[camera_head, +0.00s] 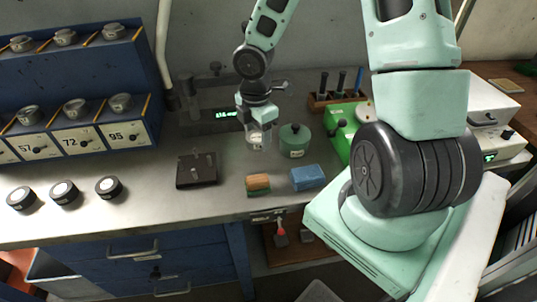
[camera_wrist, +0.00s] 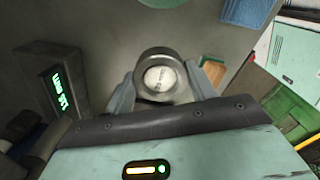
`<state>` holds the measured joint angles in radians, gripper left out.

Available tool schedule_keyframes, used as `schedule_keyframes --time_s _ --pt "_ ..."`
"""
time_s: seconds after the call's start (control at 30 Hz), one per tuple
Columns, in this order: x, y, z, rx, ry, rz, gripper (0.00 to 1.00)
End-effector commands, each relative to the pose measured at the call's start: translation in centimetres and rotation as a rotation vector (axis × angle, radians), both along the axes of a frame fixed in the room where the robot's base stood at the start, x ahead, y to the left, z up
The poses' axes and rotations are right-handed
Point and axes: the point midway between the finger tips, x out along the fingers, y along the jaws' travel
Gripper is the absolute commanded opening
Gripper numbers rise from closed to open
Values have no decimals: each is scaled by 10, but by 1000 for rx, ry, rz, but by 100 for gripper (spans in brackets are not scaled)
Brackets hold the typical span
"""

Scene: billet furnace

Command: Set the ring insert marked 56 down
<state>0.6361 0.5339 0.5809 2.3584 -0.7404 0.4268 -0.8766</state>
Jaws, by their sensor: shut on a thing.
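My gripper (camera_head: 258,126) is shut on a grey metal ring insert (camera_head: 256,141), held above the grey bench in front of a box with a green lit display. In the wrist view the ring insert (camera_wrist: 160,76) sits between the two fingers of my gripper (camera_wrist: 163,88), its pale round face toward the camera. Small dark marking shows on that face, too blurred to read as 56. Whether the insert's underside touches anything is hard to tell.
The display box (camera_head: 222,114) stands behind the insert, a green lidded pot (camera_head: 294,141) just right. A dark plate (camera_head: 197,171), a brown-green block (camera_head: 258,184) and a blue block (camera_head: 308,178) lie in front. A blue rack (camera_head: 75,135) holds metal rings left; several black discs lie before it.

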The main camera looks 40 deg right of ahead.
Motion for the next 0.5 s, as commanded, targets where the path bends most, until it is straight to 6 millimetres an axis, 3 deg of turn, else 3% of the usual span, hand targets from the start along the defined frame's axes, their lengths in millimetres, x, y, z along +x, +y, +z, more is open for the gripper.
schedule_keyframes --time_s 0.1,0.33,0.5 --pt "0 0 -19 0 1 1 13" --pt "0 0 -33 -1 0 1 13" --pt "0 0 -57 -1 1 2 13"
